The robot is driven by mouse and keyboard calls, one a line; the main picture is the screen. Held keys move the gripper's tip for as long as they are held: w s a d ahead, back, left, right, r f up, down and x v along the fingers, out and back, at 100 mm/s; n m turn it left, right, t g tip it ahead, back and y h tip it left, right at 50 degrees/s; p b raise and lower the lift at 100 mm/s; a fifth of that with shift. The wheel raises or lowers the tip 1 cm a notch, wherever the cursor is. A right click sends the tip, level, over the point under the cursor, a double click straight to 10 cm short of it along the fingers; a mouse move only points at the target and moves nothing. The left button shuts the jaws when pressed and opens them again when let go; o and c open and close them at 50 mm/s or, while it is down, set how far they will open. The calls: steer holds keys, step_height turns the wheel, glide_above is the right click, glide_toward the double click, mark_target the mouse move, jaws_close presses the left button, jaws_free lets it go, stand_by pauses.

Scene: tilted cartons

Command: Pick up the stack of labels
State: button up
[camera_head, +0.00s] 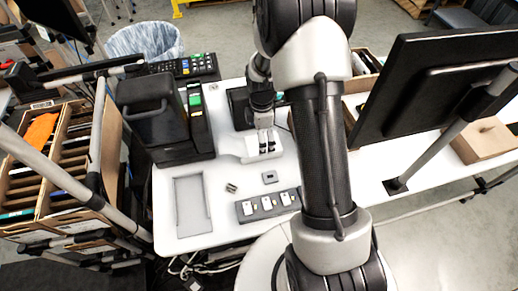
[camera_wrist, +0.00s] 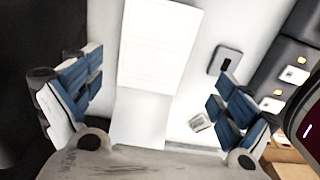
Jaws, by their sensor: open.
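A white, flat-sided block, which looks like the stack of labels (camera_wrist: 160,45), lies on the white table in the wrist view. A second pale face (camera_wrist: 138,125) shows below it. In the head view a white block (camera_head: 250,156) sits under my gripper (camera_head: 265,141), partly hidden by it. In the wrist view my gripper (camera_wrist: 157,78) is open, with one blue-padded finger on each side of the block. No contact between pads and block is visible. The exact height of the fingers above the table cannot be told.
A black printer-like machine (camera_head: 165,125) stands left of my gripper. A small grey plate (camera_head: 270,177), a metallic piece (camera_head: 231,188), a dark strip with white modules (camera_head: 267,205) and a grey tray (camera_head: 176,205) lie in front. A monitor (camera_head: 440,85) stands right.

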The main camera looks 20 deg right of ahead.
mark_target(246, 148)
steer(key=f, duration=0.2)
steer(key=f+b, duration=0.1)
steer(key=f, duration=0.1)
steer(key=w+f, duration=0.1)
steer(key=f, duration=0.1)
steer(key=shift+a+f+b, duration=0.2)
steer(key=shift+f+b, duration=0.05)
steer(key=shift+b, duration=0.15)
steer(key=shift+r, duration=0.1)
steer(key=shift+c, duration=0.6)
steer(key=c, duration=1.4)
